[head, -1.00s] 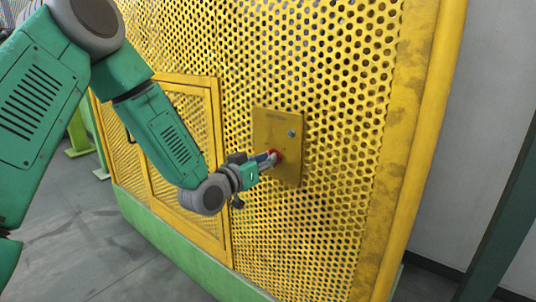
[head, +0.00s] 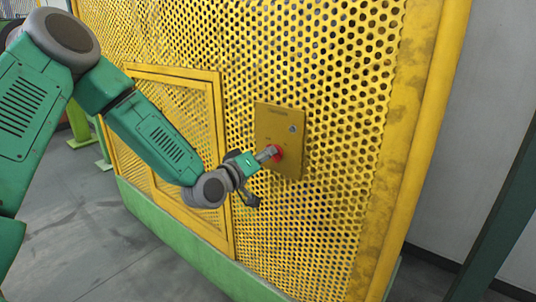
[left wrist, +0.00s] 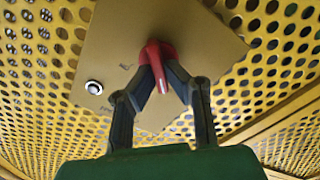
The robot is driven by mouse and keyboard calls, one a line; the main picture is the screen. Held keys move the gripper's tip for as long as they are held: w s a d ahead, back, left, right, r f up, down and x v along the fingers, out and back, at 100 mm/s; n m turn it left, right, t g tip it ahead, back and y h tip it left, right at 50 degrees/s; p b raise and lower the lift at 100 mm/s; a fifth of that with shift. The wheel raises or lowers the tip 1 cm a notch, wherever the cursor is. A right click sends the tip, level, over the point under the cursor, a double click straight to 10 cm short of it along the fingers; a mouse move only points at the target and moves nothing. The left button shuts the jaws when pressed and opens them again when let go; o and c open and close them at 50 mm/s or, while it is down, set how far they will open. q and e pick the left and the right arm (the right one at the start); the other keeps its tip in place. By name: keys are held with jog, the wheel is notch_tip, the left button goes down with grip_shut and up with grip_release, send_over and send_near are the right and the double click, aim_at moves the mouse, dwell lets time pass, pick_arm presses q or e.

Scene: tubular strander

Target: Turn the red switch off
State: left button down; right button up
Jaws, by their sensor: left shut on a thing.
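The red switch (head: 277,152) is a round knob low on a yellow control plate (head: 272,125). In the left wrist view the red switch (left wrist: 156,58) shows as a red handle with a pale stripe at its end. My left gripper (head: 270,153) reaches it from the left. In the left wrist view the two dark fingers of my left gripper (left wrist: 160,70) are closed on either side of the handle. The fingers hide part of the switch in the head view. My right gripper is not in view.
A small round metal button (head: 292,128) sits above the switch on the same plate; it also shows in the left wrist view (left wrist: 94,87). The plate is on a yellow perforated guard (head: 340,200). A framed yellow door (head: 222,120) is to the left. Grey floor (head: 70,230) is open at the lower left.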

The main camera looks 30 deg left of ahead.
pick_arm(q)
jog(key=shift+s+f, duration=0.15)
jog(key=shift+f, duration=0.25)
jog(key=c, duration=1.6)
grip_release()
jog(key=shift+a+r, duration=0.1)
jog(key=s, duration=0.7)
jog(key=s+a, duration=0.1)
jog(key=s, duration=0.3)
jog(key=shift+s, duration=0.3)
